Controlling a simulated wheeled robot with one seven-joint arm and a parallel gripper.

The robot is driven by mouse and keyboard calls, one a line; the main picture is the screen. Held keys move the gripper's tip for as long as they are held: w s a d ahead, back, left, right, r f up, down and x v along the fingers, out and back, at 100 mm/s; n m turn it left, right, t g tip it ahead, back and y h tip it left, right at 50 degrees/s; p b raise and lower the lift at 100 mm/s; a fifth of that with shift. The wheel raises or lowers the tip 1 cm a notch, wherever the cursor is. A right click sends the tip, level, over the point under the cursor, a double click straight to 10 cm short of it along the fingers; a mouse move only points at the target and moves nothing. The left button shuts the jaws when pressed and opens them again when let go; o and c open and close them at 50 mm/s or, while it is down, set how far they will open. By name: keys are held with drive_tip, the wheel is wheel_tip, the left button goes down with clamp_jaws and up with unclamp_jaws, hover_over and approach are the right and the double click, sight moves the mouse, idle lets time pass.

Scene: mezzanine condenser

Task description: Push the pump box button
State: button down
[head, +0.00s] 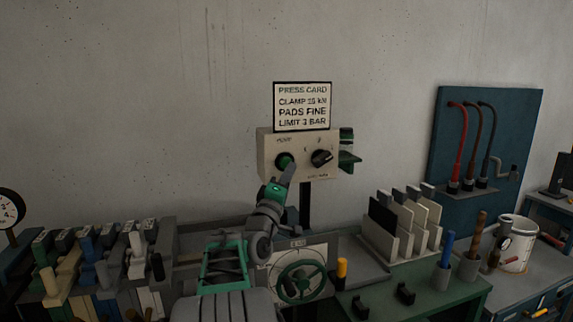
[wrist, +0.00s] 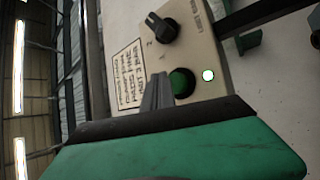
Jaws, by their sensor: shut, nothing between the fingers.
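The pump box (head: 301,140) is a beige box on a dark post in front of the wall. It bears a round green button (head: 284,160) on its left and a black knob (head: 321,158) on its right. My gripper (head: 289,171) is shut and empty, its tips close to the button at its lower right. In the wrist view the shut fingers (wrist: 158,92) are just beside the green button (wrist: 182,83); I cannot tell whether they touch it.
A press card sign (head: 302,106) stands above the box. A green handwheel (head: 300,276) is below it. A rack with upright plates (head: 402,228) stands at the right, and a crowded row of tools (head: 95,262) at the left. The wall space left of the box is clear.

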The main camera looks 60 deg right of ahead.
drive_tip(key=s+a+b, duration=0.1)
drive_tip(key=s+a, duration=0.3)
idle(0.4)
drive_tip(key=w+a+f+t+y, duration=0.4)
drive_tip(key=w+a+f+y, duration=0.3)
drive_tip(key=w, duration=0.4)
drive_tip(key=w+a+f+t+y, duration=0.1)
drive_tip(key=w+a+f+y, duration=0.4)
drive_tip(key=a, duration=0.4)
drive_tip(key=w+a+f+t+y, duration=0.2)
drive_tip(key=w+a+f, duration=0.1)
drive_tip(key=a+f, duration=0.5)
drive_tip(key=s+a+f+n+g+y, duration=0.1)
drive_tip(key=s+a+f+y, duration=0.2)
drive_tip(key=a, duration=0.6)
drive_tip(key=s+a+f+n+g+y, duration=0.1)
drive_tip(key=s+a+f+g+y, duration=0.1)
drive_tip(key=a, duration=0.8)
drive_tip(key=s+a+f+g+y, duration=0.1)
drive_tip(key=s+a+f+y, duration=0.2)
drive_tip(key=a, duration=0.7)
wheel_tip(320, 180, down, 3)
drive_tip(key=shift+s+r+n+g+y, duration=0.15)
drive_tip(key=shift+s+n+g+y, duration=0.25)
drive_tip(key=shift+s, duration=0.65)
